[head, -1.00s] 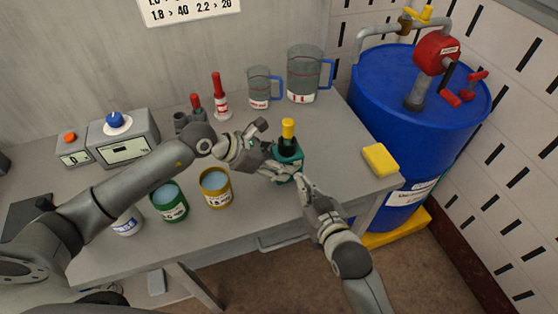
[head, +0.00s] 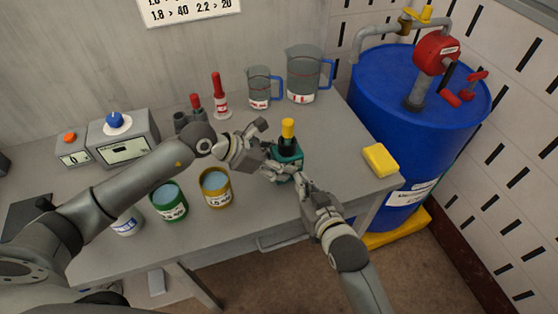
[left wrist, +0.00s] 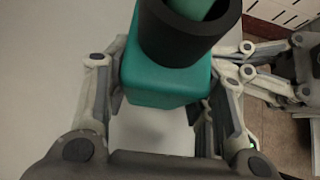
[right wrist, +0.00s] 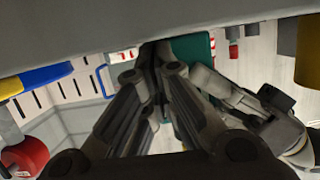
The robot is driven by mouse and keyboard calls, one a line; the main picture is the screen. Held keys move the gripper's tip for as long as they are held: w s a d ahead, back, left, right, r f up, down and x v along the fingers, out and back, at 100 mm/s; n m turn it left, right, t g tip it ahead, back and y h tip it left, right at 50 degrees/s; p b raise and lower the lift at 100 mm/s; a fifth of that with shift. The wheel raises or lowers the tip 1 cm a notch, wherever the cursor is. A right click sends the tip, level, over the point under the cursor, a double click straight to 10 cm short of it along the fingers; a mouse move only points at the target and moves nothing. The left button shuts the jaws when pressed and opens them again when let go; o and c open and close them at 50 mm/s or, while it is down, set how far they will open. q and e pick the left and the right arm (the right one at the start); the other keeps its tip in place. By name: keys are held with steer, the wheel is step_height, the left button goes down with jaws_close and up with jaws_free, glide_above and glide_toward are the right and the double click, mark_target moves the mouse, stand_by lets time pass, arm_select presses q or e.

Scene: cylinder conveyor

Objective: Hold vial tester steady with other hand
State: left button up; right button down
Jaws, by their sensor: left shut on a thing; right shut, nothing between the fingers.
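The vial tester (head: 290,168) is a teal block with a black round socket on top, standing at the table's front right. A yellow-capped vial (head: 288,128) stands upright in the socket. My left gripper (head: 284,172) is shut on the teal block from the left; the left wrist view shows the block (left wrist: 165,85) between its fingers. My right gripper (head: 303,184) is shut and empty, just in front and to the right of the block. In the right wrist view its closed fingertips (right wrist: 155,50) are beside the teal block (right wrist: 195,48); I cannot tell whether they touch it.
A green can (head: 170,203) and a yellow can (head: 215,190) stand left of the tester. Two measuring jugs, one large (head: 303,75), stand behind. A yellow sponge (head: 380,160) lies at the right edge, beside a blue drum (head: 420,120).

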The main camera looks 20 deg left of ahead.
steer(key=shift+s+d, duration=0.55)
steer(key=shift+s, duration=0.3)
steer(key=shift+s+d, duration=0.6)
steer(key=shift+s, duration=0.2)
steer(key=shift+s+d, duration=0.55)
steer(key=shift+s, duration=0.3)
arm_select(q)
steer(key=o, duration=1)
steer(key=v, duration=1.2)
steer(key=shift+s+d+f, duration=0.1)
arm_select(e)
steer(key=shift+s, duration=0.1)
